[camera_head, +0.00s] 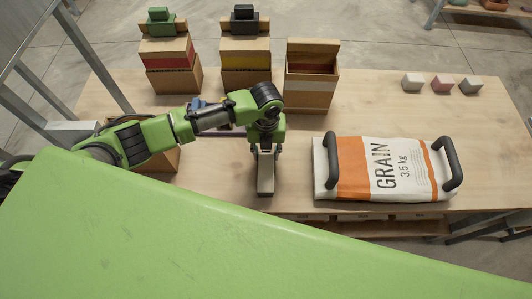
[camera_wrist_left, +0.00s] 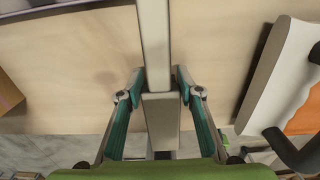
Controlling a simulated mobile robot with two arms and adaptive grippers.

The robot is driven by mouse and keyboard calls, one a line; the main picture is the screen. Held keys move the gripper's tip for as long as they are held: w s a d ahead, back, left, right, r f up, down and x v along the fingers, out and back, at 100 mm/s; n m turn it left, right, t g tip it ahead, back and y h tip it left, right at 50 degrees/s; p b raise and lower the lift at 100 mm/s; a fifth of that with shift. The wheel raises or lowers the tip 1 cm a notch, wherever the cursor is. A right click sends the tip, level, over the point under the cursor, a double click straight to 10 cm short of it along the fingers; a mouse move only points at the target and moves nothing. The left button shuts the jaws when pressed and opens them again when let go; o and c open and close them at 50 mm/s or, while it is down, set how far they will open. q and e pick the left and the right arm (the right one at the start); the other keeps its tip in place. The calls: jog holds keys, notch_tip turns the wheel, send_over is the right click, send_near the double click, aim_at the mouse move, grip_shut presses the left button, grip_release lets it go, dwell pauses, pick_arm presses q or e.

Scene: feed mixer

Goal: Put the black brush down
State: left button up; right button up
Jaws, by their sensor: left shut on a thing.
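My left gripper (camera_head: 265,154) points down over the front of the table and is shut on a pale grey bar (camera_head: 266,179). In the left wrist view, the fingers (camera_wrist_left: 159,92) close on both sides of this bar (camera_wrist_left: 162,122), which runs up the middle of the picture. I cannot tell whether the bar is part of the black brush. No black bristles show. Whether its underside touches the table is hidden. A black item (camera_head: 243,17) sits on top of the middle box at the back. My right gripper is not in view.
The wooden table (camera_head: 365,104) has clear room behind the grain bag (camera_head: 383,170), which lies right of my gripper. Three boxes stand at the back: left (camera_head: 170,66), middle (camera_head: 246,62), right (camera_head: 311,77). Three small blocks (camera_head: 442,83) sit at the back right.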

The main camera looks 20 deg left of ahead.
pick_arm(q)
jog(key=shift+f, duration=0.75)
jog(key=shift+f, duration=0.2)
jog(key=o, duration=1.1)
jog(key=shift+c, duration=0.2)
jog(key=shift+r, duration=0.15)
